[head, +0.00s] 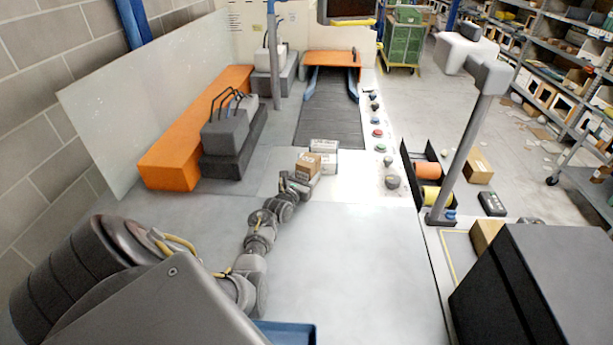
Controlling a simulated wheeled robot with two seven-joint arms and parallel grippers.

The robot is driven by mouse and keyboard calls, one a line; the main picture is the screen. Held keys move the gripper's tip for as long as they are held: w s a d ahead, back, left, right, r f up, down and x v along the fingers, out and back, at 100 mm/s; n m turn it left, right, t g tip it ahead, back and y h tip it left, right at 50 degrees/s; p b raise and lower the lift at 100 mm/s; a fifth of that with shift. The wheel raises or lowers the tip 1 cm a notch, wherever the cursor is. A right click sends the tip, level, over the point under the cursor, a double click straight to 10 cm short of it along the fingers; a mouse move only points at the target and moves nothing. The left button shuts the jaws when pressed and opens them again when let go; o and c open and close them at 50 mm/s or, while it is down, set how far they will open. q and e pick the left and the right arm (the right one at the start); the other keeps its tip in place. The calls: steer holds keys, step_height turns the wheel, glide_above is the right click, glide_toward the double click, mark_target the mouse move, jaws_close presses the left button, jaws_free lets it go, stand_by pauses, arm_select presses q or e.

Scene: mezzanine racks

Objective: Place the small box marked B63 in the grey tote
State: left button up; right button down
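A few small boxes stand close together at the middle of the grey worktop: a brown box (308,164) in front, with pale boxes (324,146) behind it and at its right. Their labels are too small to read, so I cannot tell which is marked B63. My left arm reaches in from the lower left, and its gripper (297,183) is just in front of the brown box. I cannot tell whether its fingers are open or touch the box. My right gripper is out of view. I cannot make out a grey tote for certain.
The worktop (350,260) is clear at front right. A blue rim (286,333) shows at the bottom edge. Coloured buttons (377,133) line the right side. A grey post (468,150) and a large dark box (550,280) stand at right. A conveyor (330,118) lies behind.

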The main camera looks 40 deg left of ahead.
arm_select(q)
steer(key=shift+w+f, duration=0.1)
steer(key=shift+f, duration=0.4)
steer(key=shift+f, duration=0.15)
steer(key=o, duration=1.1)
